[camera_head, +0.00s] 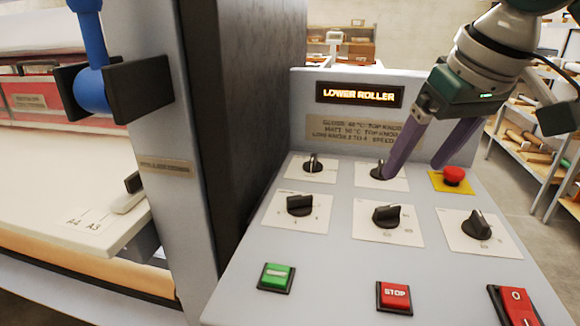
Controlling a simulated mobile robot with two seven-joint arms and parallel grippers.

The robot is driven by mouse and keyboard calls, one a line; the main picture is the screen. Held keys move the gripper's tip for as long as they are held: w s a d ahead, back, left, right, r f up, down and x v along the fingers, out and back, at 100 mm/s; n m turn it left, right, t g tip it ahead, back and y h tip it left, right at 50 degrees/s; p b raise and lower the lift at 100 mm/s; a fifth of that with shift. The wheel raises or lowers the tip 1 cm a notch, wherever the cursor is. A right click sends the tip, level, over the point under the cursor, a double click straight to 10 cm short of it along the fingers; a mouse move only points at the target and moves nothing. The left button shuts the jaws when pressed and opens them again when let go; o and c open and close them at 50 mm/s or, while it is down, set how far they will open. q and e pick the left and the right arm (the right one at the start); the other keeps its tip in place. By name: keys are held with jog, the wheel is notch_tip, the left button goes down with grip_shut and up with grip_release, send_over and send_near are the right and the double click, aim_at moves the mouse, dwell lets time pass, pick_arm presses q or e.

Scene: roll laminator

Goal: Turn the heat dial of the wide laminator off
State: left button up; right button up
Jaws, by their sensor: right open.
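The wide laminator's sloped grey control panel (345,255) fills the right half of the head view. It carries several black dials on white plates: upper-left (312,163), upper-middle (377,173), lower-left (299,205), lower-middle (386,216) and lower-right (477,225). Their small markings are too blurred to tell which is the heat dial. My right gripper (412,171) reaches down from the upper right, open, its two purple fingers apart. One fingertip overlaps the upper-middle dial and partly hides it; I cannot tell whether they touch. My left gripper is out of view.
A red mushroom button (453,175) sits close right of the gripper. A green button (276,277), a red STOP button (394,297) and a red rocker switch (517,307) line the front. A lit LOWER ROLLER sign (359,95) stands behind. A grey post (176,190) borders the left.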

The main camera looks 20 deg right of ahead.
aim_at(390, 209)
jog(key=x, duration=0.6)
jog(key=b+x, duration=0.1)
jog(key=x, duration=0.2)
jog(key=shift+s+a+f, duration=0.1)
jog(key=shift+s+f, duration=0.15)
jog(key=shift+f, duration=0.15)
grip_shut()
